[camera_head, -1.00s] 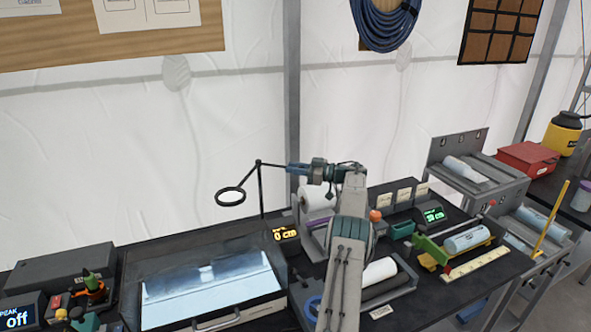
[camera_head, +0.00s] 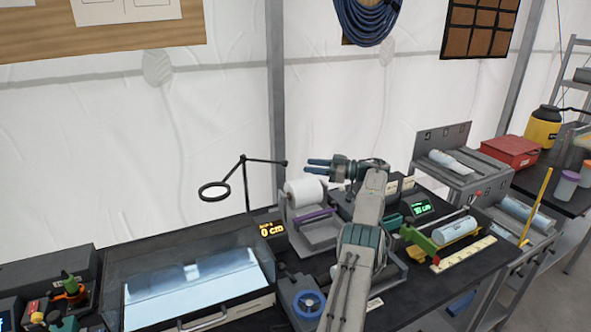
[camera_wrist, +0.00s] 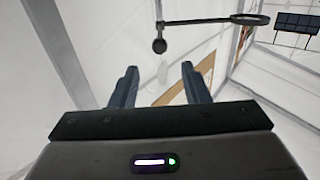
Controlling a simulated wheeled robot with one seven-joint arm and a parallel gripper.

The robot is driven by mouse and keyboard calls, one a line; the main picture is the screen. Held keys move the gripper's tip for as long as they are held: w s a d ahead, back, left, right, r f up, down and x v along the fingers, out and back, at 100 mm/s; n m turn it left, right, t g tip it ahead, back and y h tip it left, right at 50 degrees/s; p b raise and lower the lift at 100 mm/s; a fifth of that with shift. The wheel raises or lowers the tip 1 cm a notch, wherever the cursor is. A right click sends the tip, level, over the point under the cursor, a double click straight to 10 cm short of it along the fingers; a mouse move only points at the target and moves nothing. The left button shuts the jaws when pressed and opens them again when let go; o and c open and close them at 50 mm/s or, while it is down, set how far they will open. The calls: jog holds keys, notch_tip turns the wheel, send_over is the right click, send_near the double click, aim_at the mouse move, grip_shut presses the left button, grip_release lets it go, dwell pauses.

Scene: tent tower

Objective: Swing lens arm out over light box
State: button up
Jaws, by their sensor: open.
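The lens arm is a thin black jointed arm on an upright post, with a black ring lens (camera_head: 214,191) at its left end and a small knob (camera_head: 285,163) at its right end. In the head view the ring shows just above the back of the light box (camera_head: 225,322), whose panel glows pale blue; the height gap is hard to judge. My gripper (camera_head: 309,167) is open and empty, just right of the knob and apart from it. In the wrist view, the knob (camera_wrist: 159,46) lies ahead between my fingertips (camera_wrist: 160,68), with the ring (camera_wrist: 249,19) upper right.
A blue ring-shaped item (camera_head: 308,304) sits right of the light box. A green-handled tool (camera_head: 420,239) lies farther right. The white tent wall is behind.

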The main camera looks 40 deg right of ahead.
jog(key=shift+p+v, duration=0.4)
jog(key=shift+v, duration=0.65)
